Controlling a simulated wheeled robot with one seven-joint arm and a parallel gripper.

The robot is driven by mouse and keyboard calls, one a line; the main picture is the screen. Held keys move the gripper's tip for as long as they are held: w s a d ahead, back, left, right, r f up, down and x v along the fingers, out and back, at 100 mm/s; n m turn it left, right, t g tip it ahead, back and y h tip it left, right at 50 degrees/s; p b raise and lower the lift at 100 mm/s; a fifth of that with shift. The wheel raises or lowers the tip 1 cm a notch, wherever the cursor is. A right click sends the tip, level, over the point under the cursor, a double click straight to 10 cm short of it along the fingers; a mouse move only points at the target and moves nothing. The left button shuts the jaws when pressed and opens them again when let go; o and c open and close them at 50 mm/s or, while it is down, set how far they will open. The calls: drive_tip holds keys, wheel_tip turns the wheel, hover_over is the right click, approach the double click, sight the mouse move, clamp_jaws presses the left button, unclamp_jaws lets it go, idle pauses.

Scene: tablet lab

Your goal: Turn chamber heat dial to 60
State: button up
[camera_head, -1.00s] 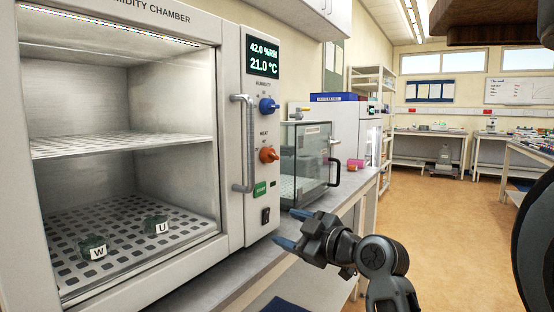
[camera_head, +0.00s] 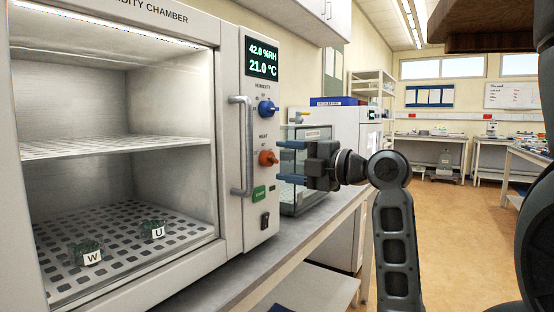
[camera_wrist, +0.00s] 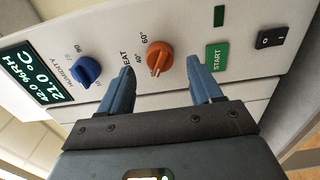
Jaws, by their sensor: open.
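The orange heat dial (camera_head: 268,158) sits on the chamber's control panel, below the blue humidity dial (camera_head: 267,108). In the wrist view the heat dial (camera_wrist: 159,57) lies ahead of and between my fingertips, with 40° and 60° marks beside it. Its pale pointer line faces away from the 60° mark; its exact setting is hard to read. My gripper (camera_head: 292,162) is open and empty, to the right of the dial and apart from it. Its blue fingers (camera_wrist: 162,82) point toward the panel. The display (camera_head: 262,58) reads 42.0 %RH and 21.0 °C.
A vertical door handle (camera_head: 241,145) stands left of the dials. A green START button (camera_head: 258,193) and a black switch (camera_head: 265,221) lie below. A glass-fronted box (camera_head: 312,200) stands behind my gripper on the bench. Dishes W and U rest inside the chamber.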

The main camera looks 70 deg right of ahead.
sight(275, 160)
drive_tip(key=shift+x, duration=1.55)
drive_tip(key=c, duration=1)
